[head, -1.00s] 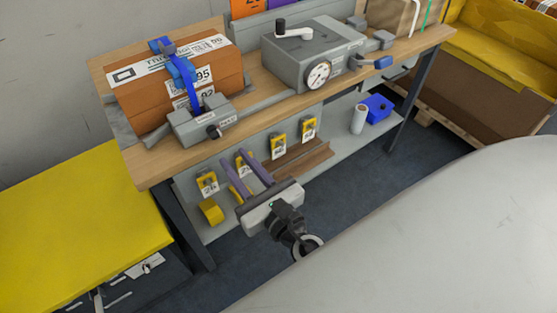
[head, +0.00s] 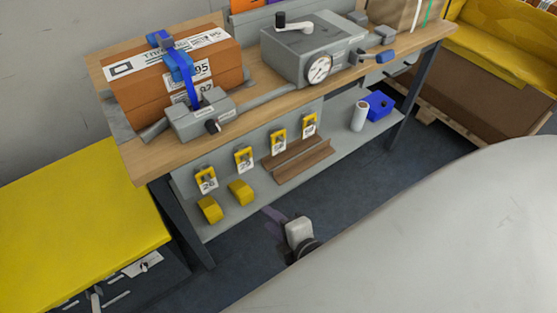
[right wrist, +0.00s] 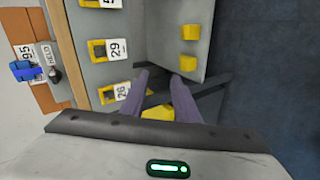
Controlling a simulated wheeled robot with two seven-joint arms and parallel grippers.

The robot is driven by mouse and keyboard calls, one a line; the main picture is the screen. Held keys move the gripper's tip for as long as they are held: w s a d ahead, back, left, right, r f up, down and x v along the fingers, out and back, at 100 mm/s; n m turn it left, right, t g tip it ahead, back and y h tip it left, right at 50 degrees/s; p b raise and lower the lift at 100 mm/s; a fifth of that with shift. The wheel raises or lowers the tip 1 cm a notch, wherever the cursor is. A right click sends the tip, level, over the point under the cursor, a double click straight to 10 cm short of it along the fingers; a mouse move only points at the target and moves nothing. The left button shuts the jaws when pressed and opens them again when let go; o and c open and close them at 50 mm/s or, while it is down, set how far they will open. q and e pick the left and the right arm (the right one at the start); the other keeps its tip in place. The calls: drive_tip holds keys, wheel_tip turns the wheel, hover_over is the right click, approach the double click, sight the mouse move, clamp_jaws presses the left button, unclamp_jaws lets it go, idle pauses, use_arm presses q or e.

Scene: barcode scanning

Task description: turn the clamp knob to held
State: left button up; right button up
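The clamp knob (head: 212,126) is a small black knob on the front of a grey clamp block (head: 192,120) with small white labels. A blue strap (head: 184,76) runs from the block over an orange-brown box stack (head: 135,92). In the right wrist view the knob (right wrist: 54,75) is at the left, next to a label reading HELD (right wrist: 47,54); its pointing direction is too small to tell. My right gripper (head: 271,219) is below and right of the knob, well apart from it. Its purple fingers (right wrist: 160,76) are apart with nothing between them. My left gripper is not in view.
A grey box with a dial (head: 318,69) and crank stands on the wooden bench (head: 165,159). Yellow numbered tags (head: 243,158) hang below the bench edge, above a lower shelf. A yellow-topped cabinet (head: 80,225) is at the left. Dark floor is free in front.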

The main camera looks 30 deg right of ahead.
drive_tip(key=s+a+f+m+g+y, duration=0.2)
drive_tip(key=s+f+m, duration=0.3)
drive_tip(key=m, duration=0.6)
drive_tip(key=shift+s+f+b, duration=0.35)
drive_tip(key=shift+s, duration=0.1)
